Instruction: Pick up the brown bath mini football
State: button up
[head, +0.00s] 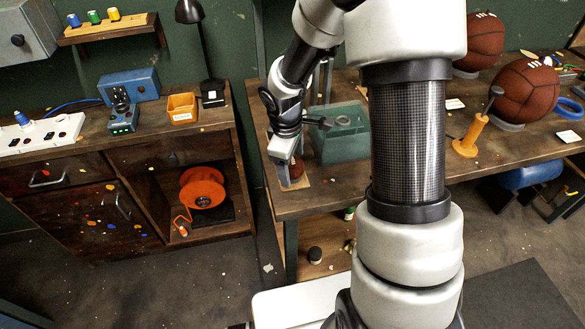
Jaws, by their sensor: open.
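The gripper is open. I cannot tell whether the ball lies between the fingers or just beside them. Two much larger brown footballs with white laces stand at the right of the table, one at the back (485,38) and one nearer (525,92).
A green translucent box (342,132) stands close to the right of my gripper. An orange-handled tool (471,135) stands upright farther right. A lower wooden cabinet (80,180) is at left. My arm hides the table's middle.

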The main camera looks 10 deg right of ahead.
jog(key=c, duration=1.2)
